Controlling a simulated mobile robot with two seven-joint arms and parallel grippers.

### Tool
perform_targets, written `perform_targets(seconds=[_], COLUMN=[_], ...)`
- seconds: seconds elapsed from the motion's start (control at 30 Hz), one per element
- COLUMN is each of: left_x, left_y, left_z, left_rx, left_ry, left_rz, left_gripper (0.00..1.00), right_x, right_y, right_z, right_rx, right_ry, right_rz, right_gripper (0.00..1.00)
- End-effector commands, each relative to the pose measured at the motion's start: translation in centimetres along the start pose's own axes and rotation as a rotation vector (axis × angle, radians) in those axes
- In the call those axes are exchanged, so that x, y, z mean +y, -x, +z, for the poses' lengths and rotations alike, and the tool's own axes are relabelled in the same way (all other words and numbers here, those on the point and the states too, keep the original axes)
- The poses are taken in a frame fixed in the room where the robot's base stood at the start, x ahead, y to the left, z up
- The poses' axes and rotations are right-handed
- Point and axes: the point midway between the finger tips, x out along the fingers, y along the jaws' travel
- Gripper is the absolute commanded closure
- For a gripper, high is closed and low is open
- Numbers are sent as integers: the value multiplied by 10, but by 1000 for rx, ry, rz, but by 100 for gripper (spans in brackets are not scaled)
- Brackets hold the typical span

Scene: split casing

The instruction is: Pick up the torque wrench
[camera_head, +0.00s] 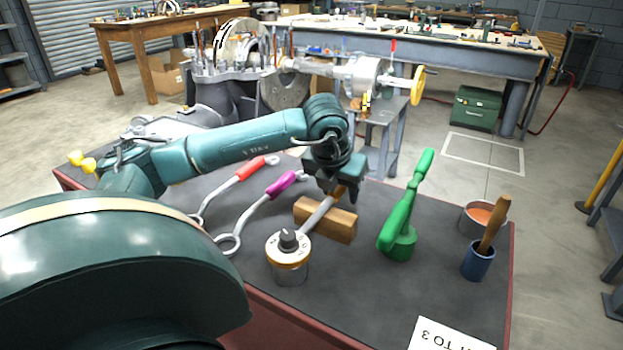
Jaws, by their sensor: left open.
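The torque wrench (318,217) appears to be the tool with a round white, gold-rimmed head and a dark knob, set on a grey metal cylinder (290,274). Its silver shaft slants up to the right across a wooden block (342,227) to a brown handle end. My left gripper (338,192) is open, pointing down at that handle end, which it partly hides. I cannot tell whether the fingers touch the handle. My right gripper is not in view.
Red-handled (252,168) and purple-handled (286,183) ring-ended tools lie to the left. To the right are a green tool on a round green base (402,235), a metal cup (478,222) and a blue cup (478,263) holding a wooden handle. The dark tabletop's (375,300) front centre is clear.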

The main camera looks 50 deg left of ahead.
Motion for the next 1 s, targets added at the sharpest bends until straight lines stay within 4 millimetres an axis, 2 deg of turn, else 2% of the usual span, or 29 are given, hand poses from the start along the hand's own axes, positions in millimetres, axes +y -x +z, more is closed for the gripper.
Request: perform_targets(seconds=[0.13,0.4,0.93,1.0], left_x=[-1,0,0,0], left_y=[-18,-22,-21,-21], left_z=[0,0,0,0], left_rx=[1,-1,-1,-1], left_ry=[-1,-1,-1,-1], left_rz=[-2,-1,-2,-2], left_gripper=[56,56,99,100], right_x=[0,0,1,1], right_y=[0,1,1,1], right_z=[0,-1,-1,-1], right_rx=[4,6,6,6], right_ry=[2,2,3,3], right_rz=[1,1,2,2], right_gripper=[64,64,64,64])
